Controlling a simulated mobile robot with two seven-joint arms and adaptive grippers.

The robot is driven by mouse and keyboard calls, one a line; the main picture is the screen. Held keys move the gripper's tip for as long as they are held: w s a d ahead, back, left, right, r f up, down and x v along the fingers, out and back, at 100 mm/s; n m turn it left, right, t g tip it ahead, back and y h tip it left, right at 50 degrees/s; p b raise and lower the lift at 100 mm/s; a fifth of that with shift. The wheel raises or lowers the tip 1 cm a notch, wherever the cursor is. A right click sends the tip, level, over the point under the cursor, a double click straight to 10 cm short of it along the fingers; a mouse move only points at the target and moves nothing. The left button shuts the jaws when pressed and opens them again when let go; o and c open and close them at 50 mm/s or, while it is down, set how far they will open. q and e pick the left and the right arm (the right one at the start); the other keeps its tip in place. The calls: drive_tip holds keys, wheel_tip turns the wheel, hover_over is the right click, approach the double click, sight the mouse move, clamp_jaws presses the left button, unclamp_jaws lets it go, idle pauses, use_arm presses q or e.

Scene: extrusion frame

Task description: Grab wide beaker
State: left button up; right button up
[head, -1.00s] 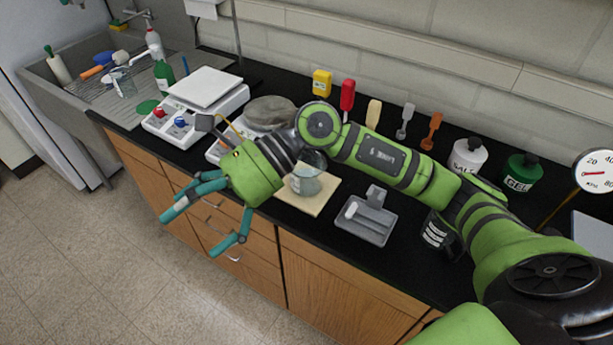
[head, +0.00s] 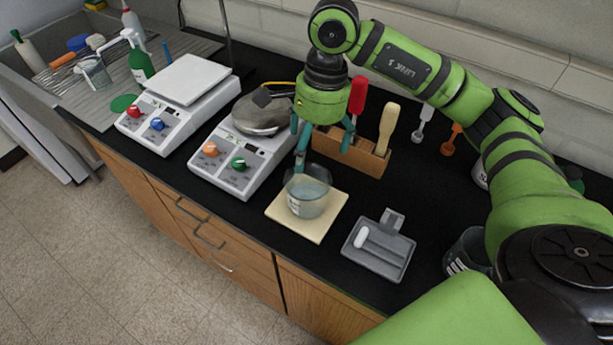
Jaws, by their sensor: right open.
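A wide glass beaker (head: 307,201) with bluish-grey liquid and a white label stands upright on a cream square pad (head: 318,231) on the black counter. My right gripper (head: 322,160) points down just above and behind the beaker, its teal fingers apart. One finger reaches down close to the beaker's rim; I cannot tell whether it touches. Nothing shows between the fingers. My left gripper is not in view.
Two hotplates (head: 232,166) (head: 160,138) stand to the left, the nearer bearing a grey dome. A wooden rack (head: 340,156) with coloured-handled tools is behind the gripper. A grey tray (head: 381,263) lies right of the pad. A dark labelled beaker (head: 462,252) stands further right.

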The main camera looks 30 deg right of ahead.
sight(306, 192)
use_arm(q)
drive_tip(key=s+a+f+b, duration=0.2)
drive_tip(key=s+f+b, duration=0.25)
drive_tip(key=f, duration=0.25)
use_arm(e)
drive_tip(key=f, duration=0.5)
drive_tip(key=shift+s+a+f, duration=0.25)
drive_tip(key=shift+s+f, duration=0.15)
drive_tip(key=shift+f, duration=0.3)
drive_tip(key=shift+w+f, duration=0.15)
drive_tip(key=shift+f, duration=0.2)
drive_tip(key=f+p, duration=0.2)
drive_tip(key=p, duration=0.1)
drive_tip(key=shift+a+f, duration=0.55)
drive_tip(key=shift+f, duration=1.05)
drive_tip(key=shift+f+p, duration=0.25)
drive_tip(key=shift+p, duration=0.05)
drive_tip(key=shift+f, duration=0.1)
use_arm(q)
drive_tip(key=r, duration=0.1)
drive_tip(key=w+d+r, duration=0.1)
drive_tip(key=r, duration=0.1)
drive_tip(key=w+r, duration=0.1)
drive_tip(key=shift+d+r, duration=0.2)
use_arm(e)
drive_tip(key=c, duration=1.1)
